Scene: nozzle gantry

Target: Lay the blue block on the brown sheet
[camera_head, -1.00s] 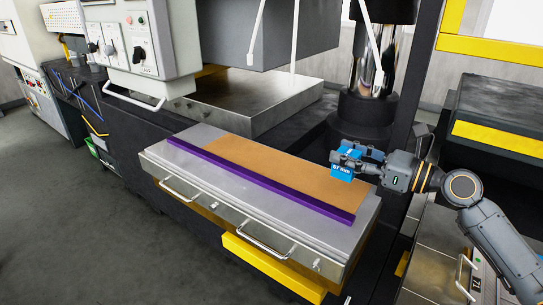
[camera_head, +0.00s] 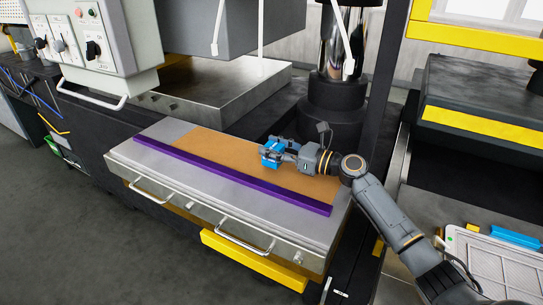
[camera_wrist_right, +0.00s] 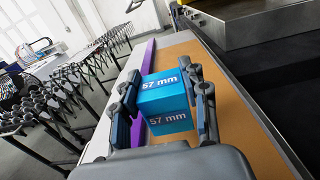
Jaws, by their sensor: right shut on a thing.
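The blue block (camera_wrist_right: 166,105), marked "57 mm", is between the fingers of my right gripper (camera_wrist_right: 165,100), which is shut on it. In the head view the block (camera_head: 271,152) shows at the fingertips of the right gripper (camera_head: 276,151), over the far part of the brown sheet (camera_head: 215,146). I cannot tell whether the block touches the sheet. The sheet lies flat on a grey metal plate, and it also shows in the right wrist view (camera_wrist_right: 235,120). My left gripper is not in view.
A purple bar (camera_head: 225,174) runs along the near side of the sheet. The metal plate (camera_head: 290,220) has handles at its front. A black column base (camera_head: 331,122) stands behind the sheet. Another blue piece (camera_head: 515,237) lies on a tray at the right.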

